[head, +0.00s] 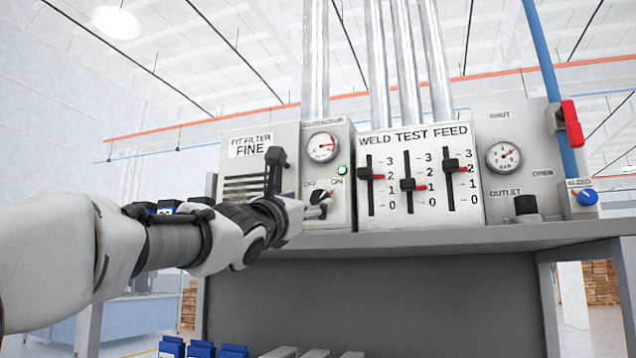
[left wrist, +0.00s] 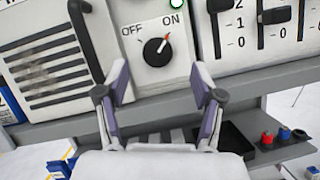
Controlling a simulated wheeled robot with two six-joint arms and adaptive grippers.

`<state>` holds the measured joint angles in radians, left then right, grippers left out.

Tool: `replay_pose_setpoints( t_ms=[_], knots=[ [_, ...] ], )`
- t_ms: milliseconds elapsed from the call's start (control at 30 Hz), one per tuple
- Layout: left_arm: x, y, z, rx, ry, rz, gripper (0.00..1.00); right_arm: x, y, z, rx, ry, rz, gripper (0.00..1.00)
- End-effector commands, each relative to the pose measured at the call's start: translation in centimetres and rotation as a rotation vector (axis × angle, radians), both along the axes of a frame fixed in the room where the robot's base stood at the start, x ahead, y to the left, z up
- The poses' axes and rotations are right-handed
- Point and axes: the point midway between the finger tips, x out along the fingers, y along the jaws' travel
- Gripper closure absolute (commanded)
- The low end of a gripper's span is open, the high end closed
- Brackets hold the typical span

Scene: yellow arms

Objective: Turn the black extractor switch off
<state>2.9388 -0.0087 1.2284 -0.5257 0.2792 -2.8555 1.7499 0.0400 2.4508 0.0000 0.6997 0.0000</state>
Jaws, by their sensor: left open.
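The black extractor switch (left wrist: 155,52) is a round knob on a pale panel between the OFF and ON labels. Its orange-tipped pointer is turned up and right toward ON. A green lamp (left wrist: 178,2) is lit above ON, and it also shows in the head view (head: 342,170). In the head view the switch (head: 321,196) is partly covered by my left gripper (head: 318,208). In the left wrist view my left gripper (left wrist: 160,83) is open, its fingers spread on either side below the knob, with nothing between them. My right gripper is in neither view.
A slider panel (head: 420,215) with several levers stands right of the switch. A slotted FIT FILTER panel (head: 238,153) with a black lever is at left. A round gauge (head: 322,147) sits above the switch. The grey shelf (head: 450,237) runs beneath the panels.

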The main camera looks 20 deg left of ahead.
Motion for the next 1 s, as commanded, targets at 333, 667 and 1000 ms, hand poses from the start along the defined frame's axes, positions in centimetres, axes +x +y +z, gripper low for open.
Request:
replay_pose_setpoints(
  t_ms=[333, 667, 1000],
  knots=[
    [5.0, -0.4, 2.4, -0.005, 0.0, 0.012, 0.33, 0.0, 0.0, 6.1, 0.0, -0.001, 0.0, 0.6],
    [5.5, -0.5, 2.1, -0.005, -0.001, 0.012, 0.4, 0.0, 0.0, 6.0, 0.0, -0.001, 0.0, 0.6],
    [5.5, -0.5, 2.1, -0.007, -0.001, 0.011, 0.93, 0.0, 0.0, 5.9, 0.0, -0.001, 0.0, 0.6]
  ],
)
